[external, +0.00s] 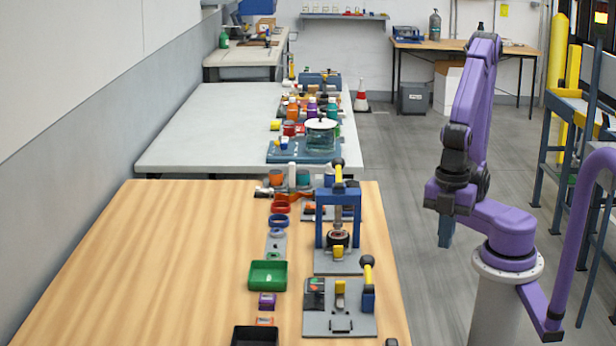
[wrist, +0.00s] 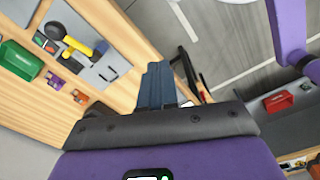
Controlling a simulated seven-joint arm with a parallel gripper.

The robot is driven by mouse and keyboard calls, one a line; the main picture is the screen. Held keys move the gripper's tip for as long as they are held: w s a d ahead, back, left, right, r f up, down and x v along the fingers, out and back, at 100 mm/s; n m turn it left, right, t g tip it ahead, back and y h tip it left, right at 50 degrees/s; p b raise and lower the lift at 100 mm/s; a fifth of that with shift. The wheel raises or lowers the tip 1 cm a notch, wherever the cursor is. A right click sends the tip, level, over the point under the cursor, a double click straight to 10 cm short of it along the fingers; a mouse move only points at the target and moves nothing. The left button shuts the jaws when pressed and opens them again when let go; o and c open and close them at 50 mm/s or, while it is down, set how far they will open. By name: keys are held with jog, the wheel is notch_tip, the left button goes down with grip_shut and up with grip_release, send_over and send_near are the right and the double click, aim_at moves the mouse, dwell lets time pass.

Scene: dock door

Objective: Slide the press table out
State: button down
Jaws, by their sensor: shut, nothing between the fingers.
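A blue press frame (external: 338,205) stands on the wooden workbench, with a lever on top and a dark round part below its ram. A grey plate (external: 325,266) with a yellow block at its front lies at the foot of the press; I cannot tell how far it is slid out. My gripper (external: 446,240) hangs over the floor to the right of the bench, apart from the press. Its blue fingers are together and empty, also in the wrist view (wrist: 157,85). A grey plate with a yellow, black-knobbed lever (wrist: 72,48) shows upper left in the wrist view.
A second grey fixture plate (external: 350,325) with a lever lies in front of the press. A green bin (external: 267,275), a purple box (external: 267,300) and a black bin (external: 255,336) stand left of it. The bench's left part is clear.

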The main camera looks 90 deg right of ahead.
jog(key=c, duration=1.5)
grip_release()
jog(key=o, duration=0.3)
jog(key=shift+w, duration=0.25)
jog(key=shift+o, duration=0.2)
jog(key=w+d+m, duration=0.3)
jog(key=w+m, duration=0.1)
jog(key=w, duration=0.5)
jog(key=m, duration=0.9)
send_over(338, 246)
notch_tip(338, 246, down, 17)
